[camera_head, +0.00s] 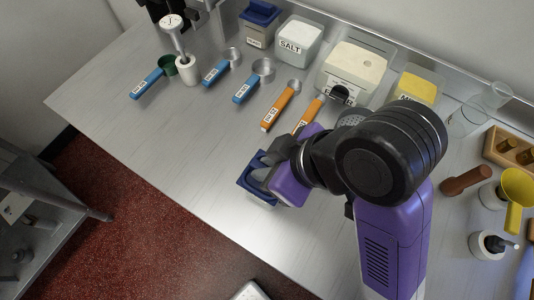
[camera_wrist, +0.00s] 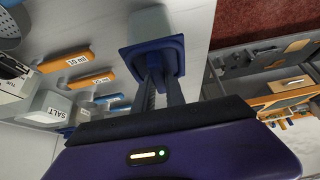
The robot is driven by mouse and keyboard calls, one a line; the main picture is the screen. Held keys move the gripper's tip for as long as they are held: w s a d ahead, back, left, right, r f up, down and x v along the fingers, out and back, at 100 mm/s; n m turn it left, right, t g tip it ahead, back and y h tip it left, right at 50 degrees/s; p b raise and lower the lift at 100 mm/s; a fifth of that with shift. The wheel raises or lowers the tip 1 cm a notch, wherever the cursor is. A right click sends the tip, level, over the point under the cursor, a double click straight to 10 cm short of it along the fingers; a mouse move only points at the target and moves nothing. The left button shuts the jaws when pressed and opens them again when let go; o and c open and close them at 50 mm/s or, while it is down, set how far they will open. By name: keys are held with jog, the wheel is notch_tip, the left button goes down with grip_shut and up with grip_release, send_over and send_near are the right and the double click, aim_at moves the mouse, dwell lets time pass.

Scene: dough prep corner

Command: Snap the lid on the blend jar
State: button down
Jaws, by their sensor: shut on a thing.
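The blue square lid (camera_head: 246,183) is near the front edge of the counter in the head view. Part of a pale body, apparently the blend jar (camera_head: 262,203), shows just under it. My gripper (camera_head: 265,172) is over the lid with its fingers shut on it. In the wrist view, the two dark fingers (camera_wrist: 160,85) meet the middle of the blue lid (camera_wrist: 176,52). My gripper hides much of the lid and jar, so I cannot tell whether the lid is seated or only resting.
Blue-handled measuring cups (camera_head: 247,88) and orange-handled spoons (camera_head: 281,106) lie behind. A salt tub (camera_head: 298,40), a larger cream tub (camera_head: 352,72) and another blue-topped jar (camera_head: 260,22) stand along the back. A brown pestle-like piece (camera_head: 465,181) is right. The counter's left front is clear.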

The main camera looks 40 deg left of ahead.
jog(key=shift+f, duration=0.15)
jog(key=c, duration=1.3)
grip_release()
jog(key=v, duration=0.8)
jog(key=shift+p, duration=0.35)
